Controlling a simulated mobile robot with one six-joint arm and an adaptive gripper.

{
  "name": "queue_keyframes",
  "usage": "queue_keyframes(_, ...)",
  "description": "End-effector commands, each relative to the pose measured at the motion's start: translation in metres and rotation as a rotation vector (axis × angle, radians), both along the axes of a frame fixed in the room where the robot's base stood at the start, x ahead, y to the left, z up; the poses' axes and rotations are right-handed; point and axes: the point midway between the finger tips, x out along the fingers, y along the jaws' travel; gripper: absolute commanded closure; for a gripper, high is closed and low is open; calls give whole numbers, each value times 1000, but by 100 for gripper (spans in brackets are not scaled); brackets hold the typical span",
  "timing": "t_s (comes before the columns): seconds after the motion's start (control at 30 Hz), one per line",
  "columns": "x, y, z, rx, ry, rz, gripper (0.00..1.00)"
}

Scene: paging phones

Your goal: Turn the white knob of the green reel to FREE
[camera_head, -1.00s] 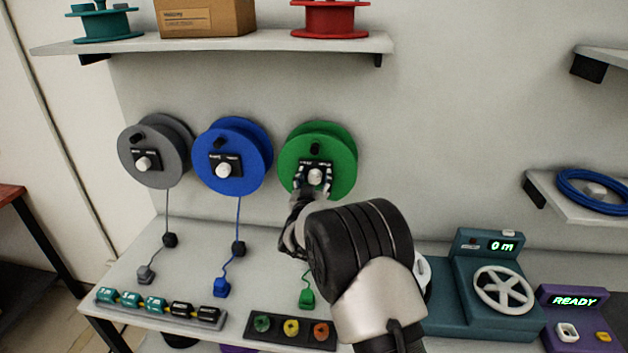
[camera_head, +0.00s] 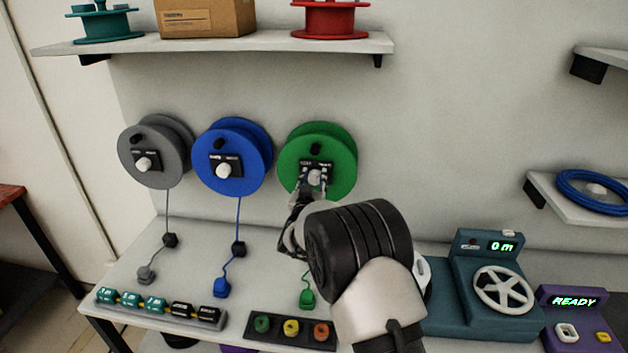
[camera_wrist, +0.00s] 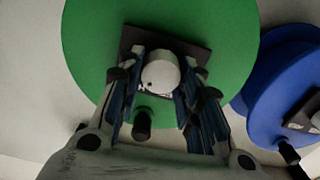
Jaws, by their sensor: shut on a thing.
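The green reel (camera_head: 338,150) hangs on the wall, right of the blue one. Its white knob (camera_head: 314,176) sits on a black label plate (camera_head: 327,166) with white lettering too small to read. My gripper (camera_head: 314,184) reaches up from below and is shut on the white knob. In the wrist view, the fingers of my gripper (camera_wrist: 163,80) stand on either side of the white knob (camera_wrist: 160,72), in front of the green disc (camera_wrist: 90,40). Which way the knob points cannot be told. The reel's black crank handle (camera_wrist: 142,124) shows between the fingers.
A blue reel (camera_head: 254,150) and a grey reel (camera_head: 172,150) hang to the left. A shelf (camera_head: 230,43) runs above the reels. Below, the bench holds a tray of coloured buttons (camera_head: 258,335) and a teal machine (camera_head: 450,295) reading 0 m.

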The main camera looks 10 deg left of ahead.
Motion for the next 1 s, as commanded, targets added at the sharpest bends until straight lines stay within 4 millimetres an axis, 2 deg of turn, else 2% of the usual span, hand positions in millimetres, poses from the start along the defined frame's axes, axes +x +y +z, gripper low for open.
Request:
queue_keyframes(0.27,0,1,0,-197,8,-1,91)
queue_keyframes(1.0,0,3,0,-898,30,0,91)
